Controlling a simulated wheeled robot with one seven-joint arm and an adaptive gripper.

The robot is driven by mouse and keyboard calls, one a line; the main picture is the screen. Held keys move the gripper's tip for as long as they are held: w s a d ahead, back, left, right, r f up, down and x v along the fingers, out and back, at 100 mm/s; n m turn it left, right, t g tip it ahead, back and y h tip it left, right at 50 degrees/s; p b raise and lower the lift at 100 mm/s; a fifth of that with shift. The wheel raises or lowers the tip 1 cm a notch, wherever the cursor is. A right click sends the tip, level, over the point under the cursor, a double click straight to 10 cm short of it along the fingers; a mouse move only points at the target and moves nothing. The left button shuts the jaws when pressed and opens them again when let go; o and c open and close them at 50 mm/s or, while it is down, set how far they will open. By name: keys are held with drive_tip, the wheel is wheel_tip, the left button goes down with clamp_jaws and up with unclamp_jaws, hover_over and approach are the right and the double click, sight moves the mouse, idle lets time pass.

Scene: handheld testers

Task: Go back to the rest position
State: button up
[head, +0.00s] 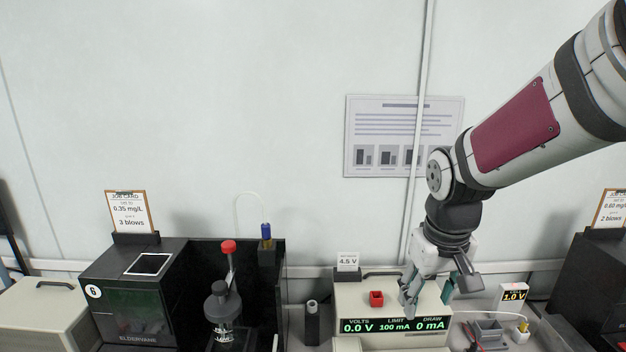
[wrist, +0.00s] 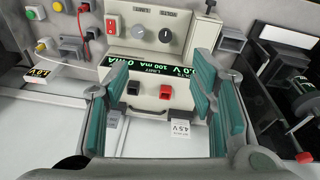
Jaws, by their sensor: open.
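My gripper (head: 430,288) hangs from my arm in front of the beige power supply (head: 350,298) in the head view. Its fingers are spread apart with nothing between them. In the wrist view my gripper (wrist: 165,112) shows its two teal-padded fingers wide open. The supply's display reads 0.0 V, 100 mA and 0 mA. I cannot tell how far the fingertips are from the supply.
A dark tester (head: 137,308) marked 6, with a job card, stands at left. A stand with a red knob (head: 228,247) is beside it. A dark tester (head: 585,285) stands at far right. Small connectors (head: 490,331) lie right of the supply.

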drive_tip(key=s+r+t, duration=0.1)
drive_tip(key=s+r, duration=0.3)
drive_tip(key=s, duration=0.5)
drive_tip(key=s+r+m+t, duration=0.1)
drive_tip(key=s+r, duration=0.3)
drive_tip(key=s, duration=0.5)
drive_tip(key=shift+a+r+m+t, duration=0.15)
drive_tip(key=shift+m+t, duration=0.15)
drive_tip(key=shift+t, duration=0.2)
